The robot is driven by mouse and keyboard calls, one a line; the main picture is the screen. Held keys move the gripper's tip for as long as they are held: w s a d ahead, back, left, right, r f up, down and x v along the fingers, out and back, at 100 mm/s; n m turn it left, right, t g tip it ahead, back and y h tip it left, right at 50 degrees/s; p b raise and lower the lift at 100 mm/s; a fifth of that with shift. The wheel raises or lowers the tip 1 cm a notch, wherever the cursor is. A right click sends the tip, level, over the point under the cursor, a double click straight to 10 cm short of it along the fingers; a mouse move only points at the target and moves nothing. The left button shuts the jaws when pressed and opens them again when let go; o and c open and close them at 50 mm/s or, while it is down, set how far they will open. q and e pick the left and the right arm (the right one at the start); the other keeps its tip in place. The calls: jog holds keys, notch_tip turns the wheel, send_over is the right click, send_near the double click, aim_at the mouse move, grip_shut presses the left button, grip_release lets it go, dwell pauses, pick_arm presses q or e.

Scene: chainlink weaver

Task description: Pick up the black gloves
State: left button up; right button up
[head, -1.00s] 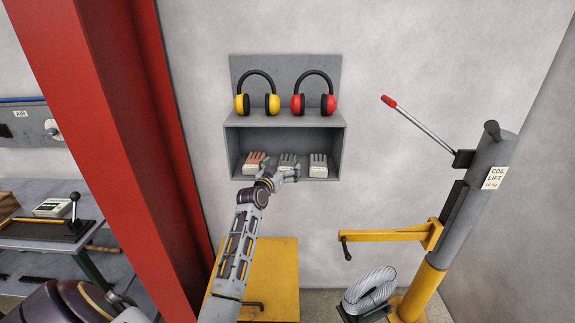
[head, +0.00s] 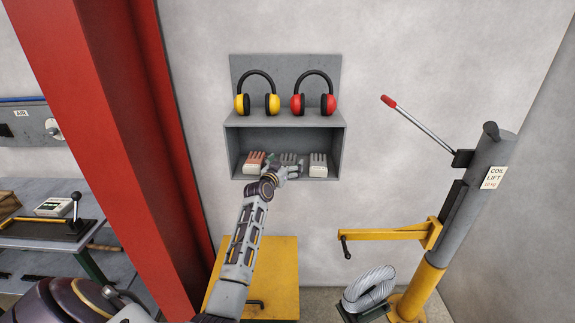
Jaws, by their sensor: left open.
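The dark grey-black gloves (head: 288,158) stand in the middle of the wall shelf's open compartment, between two other pairs. Only their upper finger part shows; the lower part is hidden behind my gripper. My left gripper (head: 286,167) is open at the compartment's front, right before these gloves. I cannot tell whether its fingers touch them. My right gripper is not in view.
Orange-red gloves (head: 254,161) stand left and pale grey gloves (head: 318,165) right in the grey shelf (head: 335,122). Yellow (head: 257,92) and red earmuffs (head: 313,92) sit above. A yellow cabinet (head: 283,262) is below, a red column (head: 115,130) left, a coil lift (head: 470,200) right.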

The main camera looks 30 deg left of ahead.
aim_at(286, 163)
pick_arm(q)
jog(key=shift+c, duration=0.3)
jog(key=c, duration=1.2)
jog(key=shift+c, duration=0.2)
jog(key=shift+r, duration=0.15)
jog(key=shift+r+b, duration=0.5)
jog(key=shift+r, duration=4.4)
